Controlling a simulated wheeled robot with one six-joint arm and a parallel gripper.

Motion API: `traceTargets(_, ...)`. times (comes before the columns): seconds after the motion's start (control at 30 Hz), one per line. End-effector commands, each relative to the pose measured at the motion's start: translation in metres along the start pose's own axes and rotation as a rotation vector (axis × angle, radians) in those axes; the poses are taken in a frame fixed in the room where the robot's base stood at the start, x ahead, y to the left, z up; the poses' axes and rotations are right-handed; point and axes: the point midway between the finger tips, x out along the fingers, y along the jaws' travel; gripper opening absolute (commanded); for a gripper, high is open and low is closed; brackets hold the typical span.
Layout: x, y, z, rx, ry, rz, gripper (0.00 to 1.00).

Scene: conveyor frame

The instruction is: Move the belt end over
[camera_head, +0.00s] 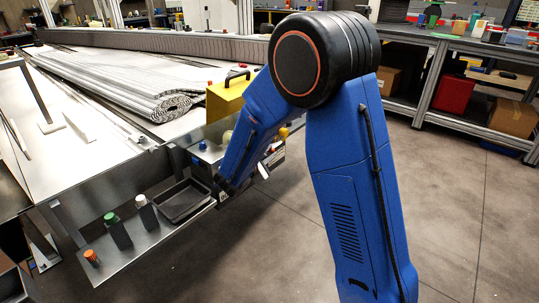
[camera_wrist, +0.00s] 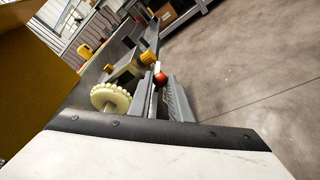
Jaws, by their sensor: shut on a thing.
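The grey slatted belt (camera_head: 120,82) lies on the conveyor frame, its near end rolled into a coil (camera_head: 172,108). My gripper (camera_wrist: 162,88) is low beside the near end of the frame, to the right of the coil and apart from it. In the wrist view its grey fingers are shut on a small red knob at their tips. What the knob is fixed to is hidden. In the head view my blue arm covers most of the gripper. A cream toothed wheel (camera_wrist: 110,98) is just left of the fingers.
A yellow box (camera_head: 229,97) with a black handle stands beside the coil. A metal shelf on the frame's near side bears a dark tray (camera_head: 184,203) and green (camera_head: 111,218), white (camera_head: 141,200) and orange (camera_head: 91,256) knobs. The floor to the right is clear up to the workbench (camera_head: 440,80).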

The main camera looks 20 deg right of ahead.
Motion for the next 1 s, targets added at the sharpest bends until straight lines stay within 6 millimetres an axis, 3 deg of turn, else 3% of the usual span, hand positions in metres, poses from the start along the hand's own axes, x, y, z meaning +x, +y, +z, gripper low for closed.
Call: traceTargets(1.0, 0.0, 0.037, 0.0, 0.0, -0.001, 0.0, 0.05)
